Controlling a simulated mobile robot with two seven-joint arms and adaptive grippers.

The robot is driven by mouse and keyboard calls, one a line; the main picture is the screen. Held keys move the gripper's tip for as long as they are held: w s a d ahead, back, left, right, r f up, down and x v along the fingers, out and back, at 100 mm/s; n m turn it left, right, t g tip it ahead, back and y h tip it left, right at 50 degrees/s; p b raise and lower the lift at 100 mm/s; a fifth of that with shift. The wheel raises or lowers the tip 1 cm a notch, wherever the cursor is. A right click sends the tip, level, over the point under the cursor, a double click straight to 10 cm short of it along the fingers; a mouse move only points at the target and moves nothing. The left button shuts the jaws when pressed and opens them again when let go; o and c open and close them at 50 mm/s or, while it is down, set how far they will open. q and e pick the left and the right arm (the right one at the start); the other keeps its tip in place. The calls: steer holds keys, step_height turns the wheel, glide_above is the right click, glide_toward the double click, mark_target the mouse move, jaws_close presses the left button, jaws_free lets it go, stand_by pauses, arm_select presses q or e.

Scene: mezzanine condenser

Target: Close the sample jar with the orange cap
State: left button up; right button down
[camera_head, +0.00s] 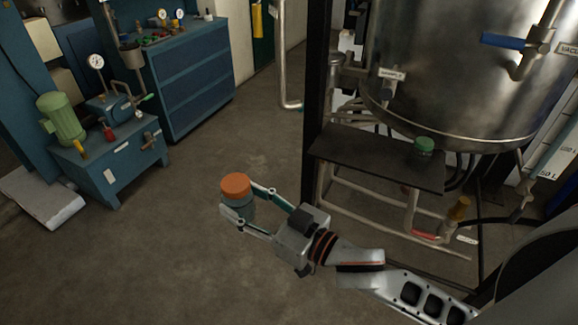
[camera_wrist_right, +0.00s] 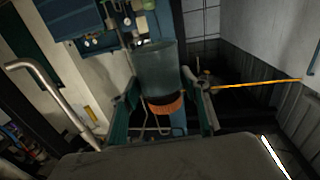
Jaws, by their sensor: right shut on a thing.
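My right gripper (camera_head: 257,211) is shut on the sample jar (camera_head: 240,213), a grey-green see-through jar held upright above the floor. The orange cap (camera_head: 236,186) sits at the top of the jar, above the fingers. The right wrist view shows the scene upside down, with the jar (camera_wrist_right: 156,65) between the two fingers (camera_wrist_right: 166,108) and the orange cap (camera_wrist_right: 166,103) below it in the picture. A dark band shows between jar and cap there; I cannot tell how tightly the cap sits. My left gripper is not in view.
A dark shelf (camera_head: 375,165) on the right bears a small green-topped item (camera_head: 424,146), under a large steel vessel (camera_head: 460,70). A blue pump unit (camera_head: 110,165) with a green motor (camera_head: 61,118) and a blue cabinet (camera_head: 190,75) stand left. The floor between is clear.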

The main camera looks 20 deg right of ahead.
steer(key=s+d+f+m+t+h, duration=0.1)
steer(key=d+f+m+t+h, duration=0.1)
steer(key=d+m+h, duration=0.4)
steer(key=d+t+h, duration=0.1)
steer(key=d+h, duration=0.3)
steer(key=d, duration=0.6)
steer(key=shift+s+d+f+m, duration=0.2)
steer(key=shift+f+m, duration=0.15)
steer(key=shift+m, duration=0.05)
